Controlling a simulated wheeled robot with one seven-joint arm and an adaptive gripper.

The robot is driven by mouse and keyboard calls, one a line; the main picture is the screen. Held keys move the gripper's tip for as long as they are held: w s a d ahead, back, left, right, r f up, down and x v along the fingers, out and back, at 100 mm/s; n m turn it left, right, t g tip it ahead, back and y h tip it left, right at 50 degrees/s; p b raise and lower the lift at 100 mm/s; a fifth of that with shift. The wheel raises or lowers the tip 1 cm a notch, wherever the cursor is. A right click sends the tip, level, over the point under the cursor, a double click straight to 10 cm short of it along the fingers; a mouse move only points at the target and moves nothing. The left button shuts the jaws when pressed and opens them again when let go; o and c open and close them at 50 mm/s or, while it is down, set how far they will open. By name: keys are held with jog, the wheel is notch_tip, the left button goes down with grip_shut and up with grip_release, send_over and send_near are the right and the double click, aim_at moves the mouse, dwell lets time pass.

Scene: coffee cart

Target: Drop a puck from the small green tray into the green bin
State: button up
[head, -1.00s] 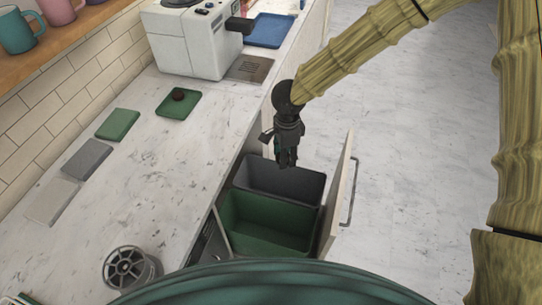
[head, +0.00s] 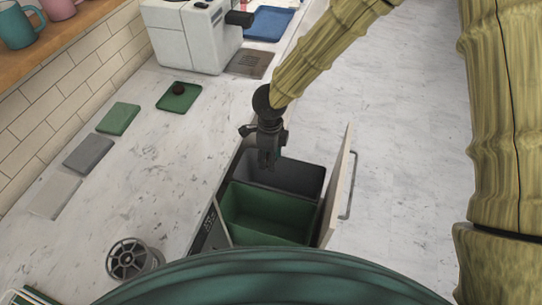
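A dark brown puck (head: 179,88) lies on the small green tray (head: 187,104) on the marble counter. The green bin (head: 268,212) is in the pulled-out drawer below the counter edge, and its visible inside looks empty. My gripper (head: 266,164) points down over the left part of the grey bin, behind the green bin and to the right of the tray, well apart from the puck. Its fingers look close together, but the view is too small to tell whether they are open or shut. I see nothing held in it.
The dark grey bin (head: 298,178) sits behind the green bin, with the pale drawer front (head: 337,190) to their right. A flat green mat (head: 118,118) and grey mats lie along the wall. A white coffee machine (head: 190,38) stands behind; a round metal device (head: 130,260) stands in front.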

jog(key=shift+f+b, duration=2.15)
jog(key=shift+f, duration=0.2)
jog(key=o, duration=0.9)
jog(key=shift+r, duration=0.1)
notch_tip(320, 180, up, 12)
jog(key=shift+f, duration=0.1)
jog(key=shift+d, duration=0.15)
